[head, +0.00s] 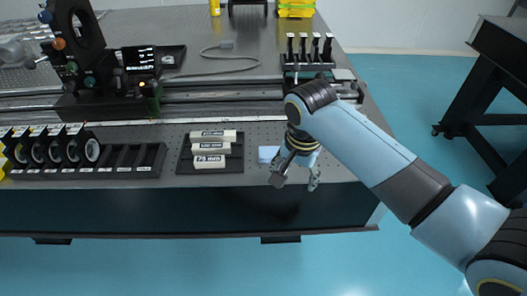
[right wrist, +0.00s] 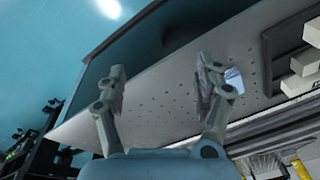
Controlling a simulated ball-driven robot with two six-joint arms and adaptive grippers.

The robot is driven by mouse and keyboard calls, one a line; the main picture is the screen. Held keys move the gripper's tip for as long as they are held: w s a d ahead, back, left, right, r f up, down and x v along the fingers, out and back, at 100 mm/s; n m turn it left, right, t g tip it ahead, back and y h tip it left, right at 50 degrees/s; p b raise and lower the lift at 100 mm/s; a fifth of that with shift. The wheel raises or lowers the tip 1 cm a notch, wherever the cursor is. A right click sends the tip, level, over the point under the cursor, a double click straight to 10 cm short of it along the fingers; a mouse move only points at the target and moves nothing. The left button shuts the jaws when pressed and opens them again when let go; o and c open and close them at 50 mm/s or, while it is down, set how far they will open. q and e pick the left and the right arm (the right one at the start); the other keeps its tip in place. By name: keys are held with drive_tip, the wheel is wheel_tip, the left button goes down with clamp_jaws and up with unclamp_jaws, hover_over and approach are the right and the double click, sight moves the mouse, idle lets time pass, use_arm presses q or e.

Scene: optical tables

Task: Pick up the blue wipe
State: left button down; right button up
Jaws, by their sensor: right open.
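The blue wipe (head: 267,154) is a small pale blue square lying flat near the front edge of the perforated optical table (head: 350,172). My right gripper (head: 296,180) is open and empty over the table's front edge, just right of the wipe and nearer the front. In the right wrist view, the gripper (right wrist: 162,72) has its two fingers spread wide with nothing between them. The wipe (right wrist: 235,79) shows there beside the right-hand finger, which partly hides it. My left gripper is not in view.
A black tray (head: 182,166) with several white labelled blocks (head: 211,147) lies left of the wipe. A black rack (head: 140,160) with round optics stands further left. Mounted posts (head: 308,48) and a rail (head: 220,95) lie behind. Another dark table (head: 490,100) stands at right.

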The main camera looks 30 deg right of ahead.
drive_tip(key=w+r+m+g+p, duration=0.1)
drive_tip(key=w+r+m, duration=0.8)
drive_tip(key=w+m, duration=0.25)
hover_over(267, 152)
drive_tip(key=shift+y, duration=0.3)
drive_tip(key=f, duration=0.5)
drive_tip(key=shift+w+a+f, duration=0.1)
drive_tip(key=shift+w+f, duration=0.15)
drive_tip(key=shift+w, duration=0.05)
drive_tip(key=f, duration=0.5)
drive_tip(key=shift+s+f+b, duration=0.15)
drive_tip(key=shift+s+b, duration=0.15)
drive_tip(key=shift+b, duration=0.05)
drive_tip(key=c, duration=0.8)
